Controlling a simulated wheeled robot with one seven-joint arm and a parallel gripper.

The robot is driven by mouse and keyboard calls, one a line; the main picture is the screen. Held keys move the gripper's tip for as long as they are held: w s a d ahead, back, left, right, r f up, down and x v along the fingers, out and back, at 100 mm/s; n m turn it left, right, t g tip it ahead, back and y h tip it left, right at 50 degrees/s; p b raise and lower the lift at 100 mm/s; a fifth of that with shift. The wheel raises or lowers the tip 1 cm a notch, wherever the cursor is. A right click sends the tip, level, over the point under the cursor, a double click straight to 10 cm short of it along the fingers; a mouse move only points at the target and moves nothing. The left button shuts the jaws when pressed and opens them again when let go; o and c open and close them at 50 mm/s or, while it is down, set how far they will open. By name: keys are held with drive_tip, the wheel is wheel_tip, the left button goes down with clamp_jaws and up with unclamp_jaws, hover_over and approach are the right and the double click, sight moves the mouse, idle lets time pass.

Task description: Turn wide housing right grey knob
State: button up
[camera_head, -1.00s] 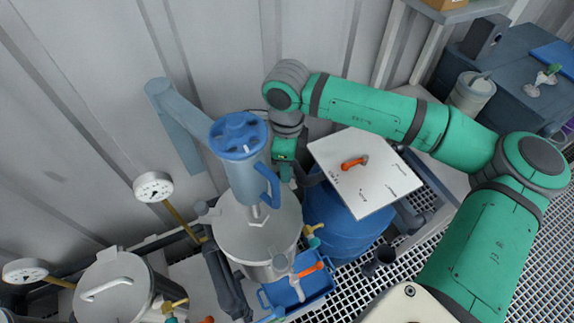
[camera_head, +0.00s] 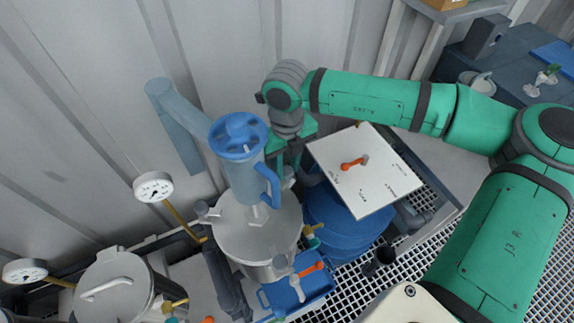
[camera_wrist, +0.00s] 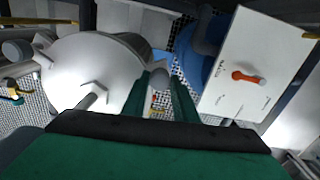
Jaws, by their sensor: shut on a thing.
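The wide housing (camera_head: 240,238) is a pale grey metal vessel with a round lid, in the middle of the head view. It fills the left of the wrist view (camera_wrist: 70,72). In the wrist view a rounded grey knob (camera_wrist: 159,77) is at the housing's right side, between my two green fingers. My gripper (camera_wrist: 160,84) is shut on this knob. In the head view my gripper (camera_head: 288,164) reaches down behind the blue-topped jug, right of the housing. The knob is hard to make out there.
A translucent blue jug (camera_head: 240,175) stands above the housing. A white panel with an orange lever (camera_head: 380,190) lies over a blue drum (camera_head: 345,232) close on the right. A blue tray (camera_head: 318,285) is in front. A smaller lidded vessel (camera_head: 118,292) stands at lower left.

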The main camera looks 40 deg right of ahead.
sight(287, 170)
drive_tip(key=shift+r+m, duration=0.1)
drive_tip(key=shift+m, duration=0.6)
drive_tip(key=o, duration=1.1)
drive_tip(key=shift+c, duration=0.2)
wheel_tip(287, 170, up, 11)
